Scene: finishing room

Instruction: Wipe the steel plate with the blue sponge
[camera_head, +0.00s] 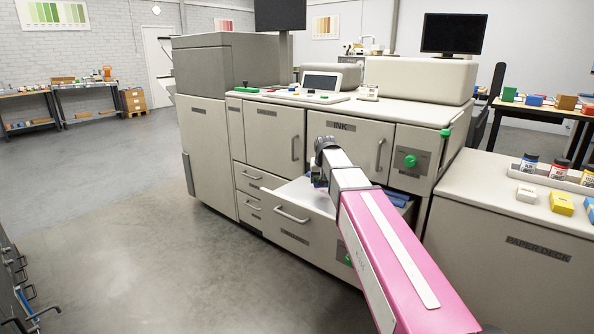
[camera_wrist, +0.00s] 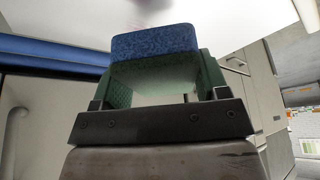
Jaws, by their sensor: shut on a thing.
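The blue sponge (camera_wrist: 155,42) is a speckled block at the tips of my gripper (camera_wrist: 158,70) in the wrist view. The green-padded jaws are shut on it. In the head view my gripper (camera_head: 319,180) is low over the pulled-out drawer of the large machine, and the sponge is mostly hidden there. A pale flat surface (camera_head: 292,188) in the drawer looks like the steel plate. In the wrist view a pale surface (camera_wrist: 230,15) lies beyond the sponge, with a blurred dark smudge behind the sponge. I cannot tell whether sponge and surface touch.
The open drawer (camera_head: 285,225) juts out from the machine's front. Blue items (camera_head: 397,197) lie at its right end. A paper deck (camera_head: 505,235) with bottles and small boxes stands at right. The floor (camera_head: 130,230) at left is clear.

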